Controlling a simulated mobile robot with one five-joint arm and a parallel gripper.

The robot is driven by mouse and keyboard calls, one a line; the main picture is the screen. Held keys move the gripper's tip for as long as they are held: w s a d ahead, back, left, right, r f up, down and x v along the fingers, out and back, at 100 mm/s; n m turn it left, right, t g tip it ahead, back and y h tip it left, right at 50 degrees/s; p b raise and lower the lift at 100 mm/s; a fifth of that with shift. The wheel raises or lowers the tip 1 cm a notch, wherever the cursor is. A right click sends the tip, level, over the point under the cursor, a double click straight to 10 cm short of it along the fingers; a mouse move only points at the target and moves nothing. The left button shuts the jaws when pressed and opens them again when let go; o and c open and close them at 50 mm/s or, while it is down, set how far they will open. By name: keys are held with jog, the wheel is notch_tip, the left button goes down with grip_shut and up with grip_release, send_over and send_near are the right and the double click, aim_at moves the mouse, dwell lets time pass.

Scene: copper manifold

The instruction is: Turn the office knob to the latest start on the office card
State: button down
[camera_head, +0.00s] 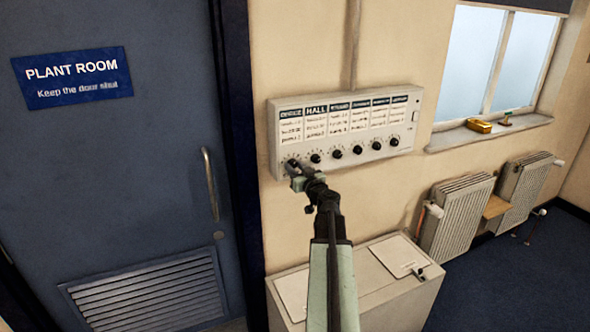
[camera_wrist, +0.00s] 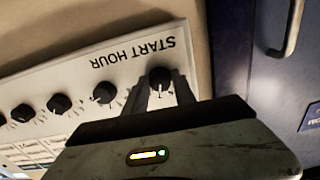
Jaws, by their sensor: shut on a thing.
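A pale control panel (camera_head: 408,96) hangs on the wall with a row of headed cards above a row of black knobs. The office card (camera_head: 291,127) is at the far left; its handwritten lines are too small to read. My gripper (camera_head: 294,169) reaches up to the knob below that card and mostly hides it. In the wrist view, which is upside down, the office knob (camera_wrist: 160,77) sits between my two fingers, which are shut on it, beside the "START HOUR" lettering. Its pointer setting cannot be read clearly.
The neighbouring HALL knob (camera_head: 315,158) is close on the right; it also shows in the wrist view (camera_wrist: 104,92). A pale cabinet (camera_head: 372,292) stands below the panel. A blue door (camera_head: 130,190) is at left; radiators (camera_head: 459,215) and a window sill (camera_head: 480,136) are at right.

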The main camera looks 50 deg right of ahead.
jog(key=shift+w, duration=0.1)
jog(key=m, duration=0.6)
jog(key=shift+r, duration=0.1)
jog(key=m, duration=0.5)
jog(key=shift+a, duration=0.1)
jog(key=shift+m, duration=0.4)
jog(key=c, duration=1)
grip_release()
jog(key=shift+w, duration=0.1)
jog(key=shift+c, duration=0.2)
